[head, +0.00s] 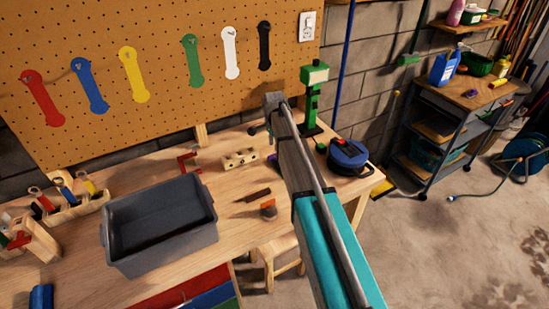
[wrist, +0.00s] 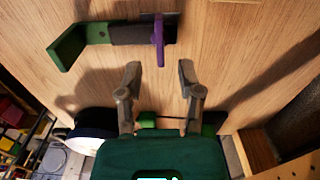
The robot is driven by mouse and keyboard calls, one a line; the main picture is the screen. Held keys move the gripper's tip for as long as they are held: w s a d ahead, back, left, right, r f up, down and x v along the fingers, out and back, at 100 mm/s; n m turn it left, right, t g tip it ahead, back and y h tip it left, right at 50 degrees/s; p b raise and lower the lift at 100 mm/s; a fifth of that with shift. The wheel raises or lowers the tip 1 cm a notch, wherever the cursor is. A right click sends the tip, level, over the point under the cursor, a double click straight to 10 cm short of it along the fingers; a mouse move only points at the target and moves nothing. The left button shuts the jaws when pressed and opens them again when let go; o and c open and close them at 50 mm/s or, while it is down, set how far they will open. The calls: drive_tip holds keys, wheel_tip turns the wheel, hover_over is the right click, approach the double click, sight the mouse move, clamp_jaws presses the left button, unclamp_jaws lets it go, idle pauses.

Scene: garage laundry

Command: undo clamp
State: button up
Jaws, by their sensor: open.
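In the wrist view a clamp-like thing lies ahead of my gripper (wrist: 160,69). It has a green angled end (wrist: 68,47), a dark bar (wrist: 128,34) and an upright purple piece (wrist: 158,40). My gripper is open, and nothing shows between its fingertips. The purple piece is just beyond the fingertips, nearer the middle than either one, and looks apart from them. In the head view my arm crosses the bench and its far end hides part of the back. A green stand (head: 313,95) stands there. I cannot tell whether it is the same thing.
The wooden bench (head: 235,215) holds a grey bin (head: 160,262), a drilled wooden block (head: 240,158), a red clamp-shaped piece (head: 181,162) and a blue round thing (head: 347,154). A pegboard (head: 160,70) rises behind. Open floor (head: 440,240) lies to the right.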

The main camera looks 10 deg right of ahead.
sight(274, 154)
drive_tip(key=shift+f+b, duration=2.15)
drive_tip(key=shift+f, duration=0.35)
clamp_jaws()
